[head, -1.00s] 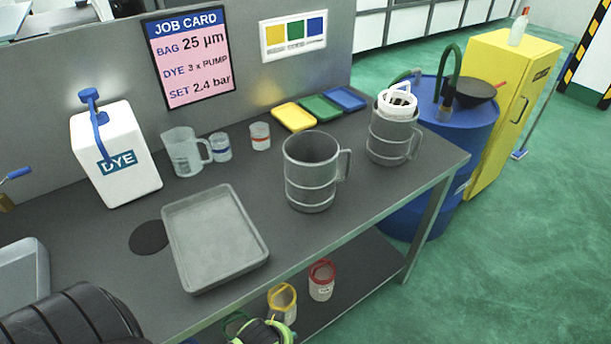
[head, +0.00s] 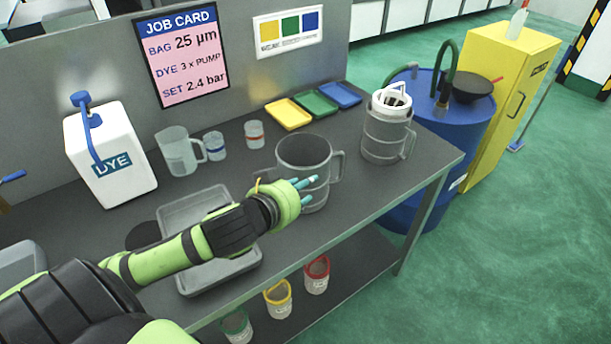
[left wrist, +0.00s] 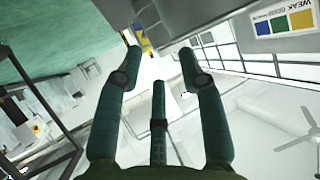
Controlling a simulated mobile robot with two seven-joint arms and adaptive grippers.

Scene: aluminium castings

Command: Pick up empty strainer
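An empty grey metal strainer (head: 303,152) with a side handle stands upright on the bench near its front edge. A second grey strainer (head: 384,138) to its right has a white ringed insert (head: 391,99) in its top. My left gripper (head: 303,183) is in front of the empty strainer, its teal fingertips overlapping the lower body. I cannot tell whether they touch it. In the left wrist view the fingers (left wrist: 158,65) are spread apart with nothing between them. The strainer is not recognisable there. My right gripper is not in view.
A grey tray (head: 178,213) lies under my left forearm. A dye jug (head: 110,155), a clear pitcher (head: 178,151) and two small cups stand behind. Yellow, green and blue trays (head: 315,103) lie at the back. A blue drum (head: 440,130) stands beyond the right end.

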